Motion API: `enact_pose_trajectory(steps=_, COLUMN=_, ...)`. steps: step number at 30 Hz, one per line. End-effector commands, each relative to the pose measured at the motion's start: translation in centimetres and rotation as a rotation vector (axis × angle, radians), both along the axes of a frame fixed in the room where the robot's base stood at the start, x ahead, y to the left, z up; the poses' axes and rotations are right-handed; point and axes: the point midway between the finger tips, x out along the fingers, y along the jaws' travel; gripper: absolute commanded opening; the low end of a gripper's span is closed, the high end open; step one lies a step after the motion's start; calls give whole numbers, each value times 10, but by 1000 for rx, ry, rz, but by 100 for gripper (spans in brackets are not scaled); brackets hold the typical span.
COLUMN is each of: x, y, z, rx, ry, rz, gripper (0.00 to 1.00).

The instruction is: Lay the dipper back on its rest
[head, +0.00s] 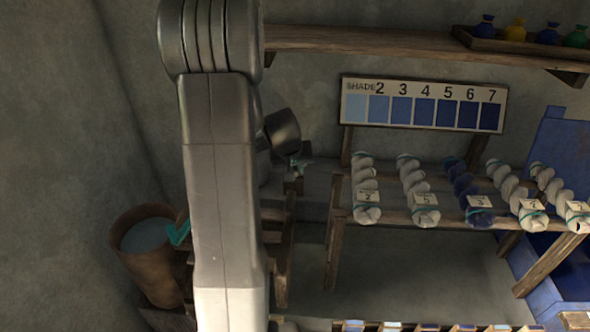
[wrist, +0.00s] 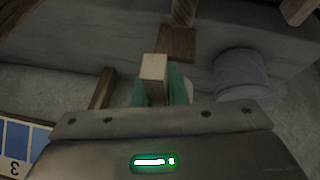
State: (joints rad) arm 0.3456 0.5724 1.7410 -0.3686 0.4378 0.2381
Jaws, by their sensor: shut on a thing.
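My gripper (wrist: 160,92) shows in the wrist view with its teal fingers closed on a pale wooden block-like piece (wrist: 153,68), which I take to be the dipper's handle. The dipper's cup cannot be made out for certain. In the head view my own arm covers the middle left, and a teal finger part of my gripper (head: 299,162) shows just right of it, below a dark rounded metal part. Which thing is the dipper's rest cannot be told; a brown wooden block on a post (wrist: 177,43) lies just beyond the held piece in the wrist view.
A wooden bucket (head: 150,265) of bluish liquid stands at lower left, a teal angled piece (head: 179,233) by its rim. A rack (head: 385,214) of twisted skeins and a shade card (head: 424,104) are to the right. A grey cylinder (wrist: 241,75) stands near my gripper.

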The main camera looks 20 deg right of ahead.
Motion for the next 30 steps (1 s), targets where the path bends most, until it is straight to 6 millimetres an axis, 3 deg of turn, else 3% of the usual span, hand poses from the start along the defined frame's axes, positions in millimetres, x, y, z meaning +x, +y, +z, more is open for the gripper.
enact_pose_trajectory(steps=30, x=92, y=-44, z=-66, rx=1, ry=1, rz=1, gripper=0)
